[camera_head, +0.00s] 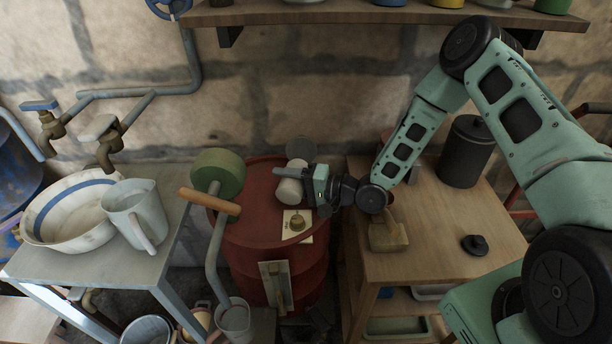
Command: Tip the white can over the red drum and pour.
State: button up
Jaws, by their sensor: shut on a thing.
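The white can (289,190) is in my gripper (306,184) over the top of the red drum (245,234). My gripper comes in from the right and is shut on the can. The can looks tilted, with its lower part toward the front left. Its mouth and contents are not clear, and I see no stream. A pale square with a brass fitting (297,223) lies on the drum top, just in front of the can. I cannot tell whether can and drum touch.
A green cylinder with a wooden handle (209,201) and a grey pipe stands at the drum's left. A wooden table (440,225) at right holds a dark canister (465,152) and a brass-coloured block (388,237). A grey table at left holds a basin (72,210) and jug (136,213).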

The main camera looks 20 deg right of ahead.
jog(key=shift+r+m, duration=0.25)
jog(key=shift+m, duration=0.15)
dwell(0.4)
jog(key=shift+w+d+f+m, duration=0.15)
jog(key=shift+w+f+m, duration=0.15)
jog(key=shift+m, duration=0.5)
dwell(0.7)
jog(key=shift+r+m, duration=0.1)
jog(key=shift+m, duration=0.2)
dwell(0.3)
